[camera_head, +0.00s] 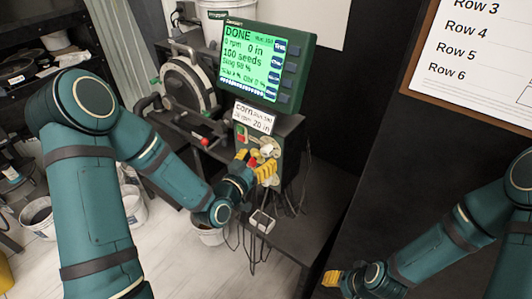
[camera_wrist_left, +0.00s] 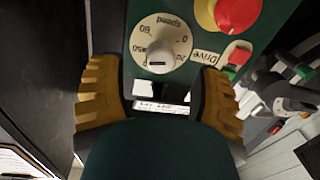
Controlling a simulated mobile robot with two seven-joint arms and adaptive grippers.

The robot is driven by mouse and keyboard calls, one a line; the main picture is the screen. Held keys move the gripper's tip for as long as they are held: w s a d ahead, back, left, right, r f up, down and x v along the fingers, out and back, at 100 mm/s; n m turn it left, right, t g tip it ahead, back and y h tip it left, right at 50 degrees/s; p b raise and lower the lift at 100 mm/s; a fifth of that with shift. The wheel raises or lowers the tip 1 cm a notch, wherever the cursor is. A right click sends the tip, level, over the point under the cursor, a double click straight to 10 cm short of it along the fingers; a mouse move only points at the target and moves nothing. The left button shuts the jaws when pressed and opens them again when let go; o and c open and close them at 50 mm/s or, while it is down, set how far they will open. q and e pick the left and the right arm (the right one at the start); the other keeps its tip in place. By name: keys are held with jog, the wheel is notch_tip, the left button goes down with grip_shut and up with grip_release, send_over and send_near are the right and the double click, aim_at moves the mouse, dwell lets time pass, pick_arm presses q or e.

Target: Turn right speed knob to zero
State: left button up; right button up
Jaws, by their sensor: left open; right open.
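The speed knob (camera_wrist_left: 162,56) is a pale round knob on a white dial marked "speed", seen upside down in the left wrist view. A short dark mark shows on the knob's lower edge there. In the head view the pale knob (camera_head: 267,150) sits low on the green control panel, partly crowded by my gripper. My left gripper (camera_wrist_left: 160,92) is open, its yellow fingers spread to either side just below the knob and apart from it. It also shows at the panel in the head view (camera_head: 254,165). My right gripper (camera_head: 332,279) is open at the bottom, far from the panel.
A red-on-yellow button (camera_wrist_left: 228,14) and a red-and-green Drive switch (camera_wrist_left: 237,56) sit beside the dial. The screen (camera_head: 250,68) above reads DONE and 0 rpm. A seed meter (camera_head: 188,85) stands to the left. Cables hang below the panel.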

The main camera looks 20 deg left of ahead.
aim_at(264, 154)
pick_arm(q)
jog(key=shift+x, duration=2.05)
grip_shut()
